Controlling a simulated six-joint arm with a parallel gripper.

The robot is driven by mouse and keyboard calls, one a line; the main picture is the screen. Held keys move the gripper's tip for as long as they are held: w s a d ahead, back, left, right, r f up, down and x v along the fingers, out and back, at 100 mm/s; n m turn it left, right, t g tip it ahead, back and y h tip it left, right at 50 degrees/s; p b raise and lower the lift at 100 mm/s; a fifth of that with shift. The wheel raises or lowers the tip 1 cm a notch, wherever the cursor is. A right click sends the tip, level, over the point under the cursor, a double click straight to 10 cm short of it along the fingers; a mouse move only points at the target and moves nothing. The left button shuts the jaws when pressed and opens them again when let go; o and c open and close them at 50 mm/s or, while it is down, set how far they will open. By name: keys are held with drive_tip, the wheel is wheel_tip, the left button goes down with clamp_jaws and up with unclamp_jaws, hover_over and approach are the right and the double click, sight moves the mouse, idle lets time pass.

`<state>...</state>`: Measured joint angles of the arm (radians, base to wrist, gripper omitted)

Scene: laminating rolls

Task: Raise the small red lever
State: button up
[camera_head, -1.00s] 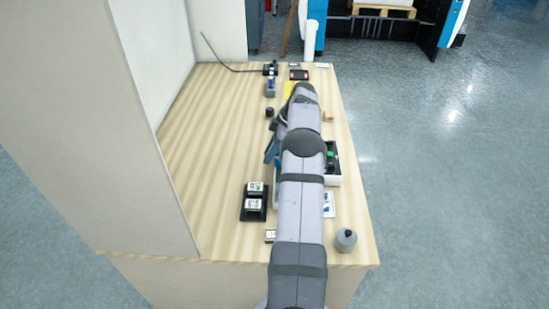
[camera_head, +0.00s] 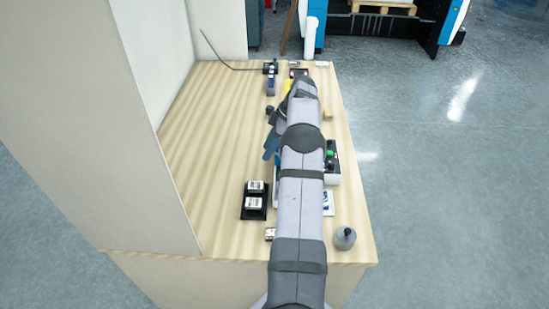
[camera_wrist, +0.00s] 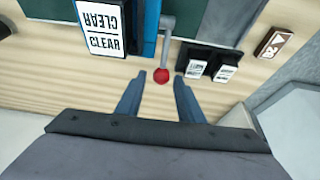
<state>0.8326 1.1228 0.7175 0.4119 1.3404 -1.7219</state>
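The small red lever shows in the wrist view as a red ball knob (camera_wrist: 161,75) on the end of a bent grey rod (camera_wrist: 167,40). My gripper (camera_wrist: 161,77) is open, with its two blue-grey fingers on either side of the knob near their tips. I cannot tell whether either finger touches it. In the head view my arm covers the lever, and part of a blue gripper finger (camera_head: 270,146) shows left of the arm.
In the wrist view a white CLEAR card (camera_wrist: 103,28) is left of the rod and a black holder with two labelled blocks (camera_wrist: 209,64) is right. A control box with a green button (camera_head: 331,156) and a grey bottle (camera_head: 344,238) stand right of my arm.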

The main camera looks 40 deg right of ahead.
drive_tip(key=shift+r+p, duration=2.1)
drive_tip(key=shift+r, duration=0.9)
drive_tip(key=s+a+f+m+g+h+b, duration=0.1)
drive_tip(key=s+a+m+b, duration=0.15)
drive_tip(key=a, duration=0.75)
drive_tip(key=s+a+f+m+g+b, duration=0.1)
drive_tip(key=a+m, duration=0.3)
drive_tip(key=a, duration=0.6)
drive_tip(key=s+a+f+m+g+h+b, duration=0.1)
drive_tip(key=s+a+f, duration=0.1)
drive_tip(key=s+a, duration=0.7)
drive_tip(key=s+a+f+m+h+b, duration=0.1)
drive_tip(key=s+a+f+m+b, duration=0.1)
drive_tip(key=s+a, duration=0.75)
wheel_tip(320, 180, down, 14)
drive_tip(key=s+d+b, duration=0.2)
drive_tip(key=b, duration=1.2)
drive_tip(key=shift+f+b, duration=0.2)
drive_tip(key=shift+b, duration=0.1)
